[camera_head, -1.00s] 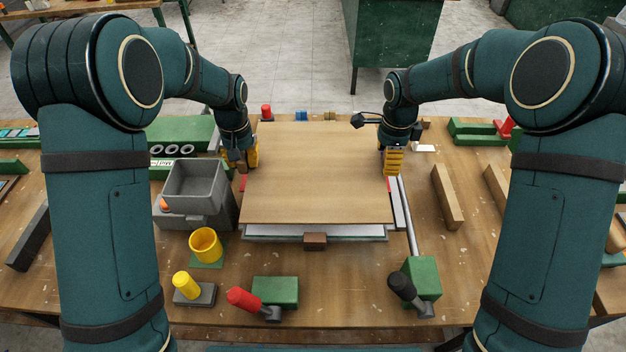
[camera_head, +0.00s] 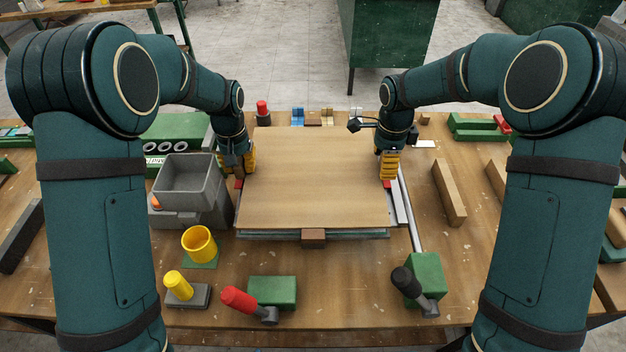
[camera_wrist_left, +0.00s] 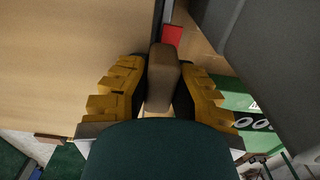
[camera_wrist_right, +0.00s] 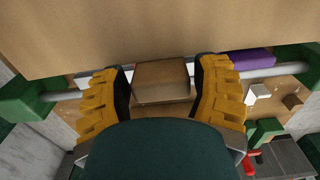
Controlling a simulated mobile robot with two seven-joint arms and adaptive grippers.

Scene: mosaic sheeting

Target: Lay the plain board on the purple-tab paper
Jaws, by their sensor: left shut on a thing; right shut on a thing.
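The plain board (camera_head: 315,185) is a wide tan sheet held nearly level between my two grippers, low over the stack (camera_head: 270,235) on the bench. My left gripper (camera_head: 238,165) is shut on a brown block (camera_wrist_left: 162,75) at the board's left edge. My right gripper (camera_head: 389,165) is shut on another brown block (camera_wrist_right: 162,80) at the board's right side. A purple tab (camera_wrist_right: 250,58) shows beside the board in the right wrist view. The paper's face is hidden under the board. I cannot tell whether the board touches the stack.
A grey bin (camera_head: 187,180) stands close left of the board, with a yellow cup (camera_head: 200,243) in front. A metal rod (camera_head: 411,215) runs along the right. A brown block (camera_head: 314,238) sits at the stack's front edge. Red-handled and black-handled tools stand nearer.

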